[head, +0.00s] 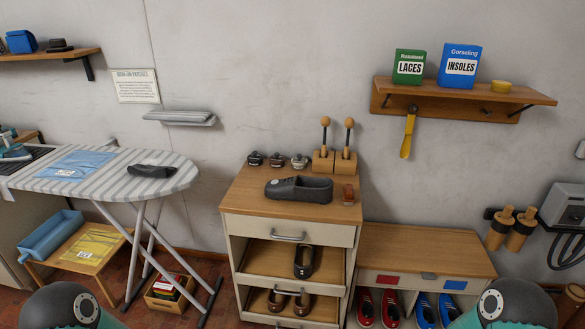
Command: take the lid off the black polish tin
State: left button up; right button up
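Three small round polish tins with lids and small handles on their sides stand in a row at the back of the wooden cabinet top (240,190). The left tin (254,159) and the middle tin (277,160) look dark; the right tin (299,161) looks lighter, greyish. The left one looks blackest, but at this size I cannot be sure of its colour. All three look closed. Neither of my grippers shows in the head view; only parts of my arms show at the bottom corners.
A dark grey shoe (299,190) lies just in front of the tins. A wooden stand (334,161) with two knobbed handles stands to their right, and a small brown block (348,194) sits at the right edge. The ironing board (110,178) stands left of the cabinet.

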aim_at(255, 157)
jog(key=z, duration=0.3)
jog(key=i, duration=1)
jog(key=u, duration=0.5)
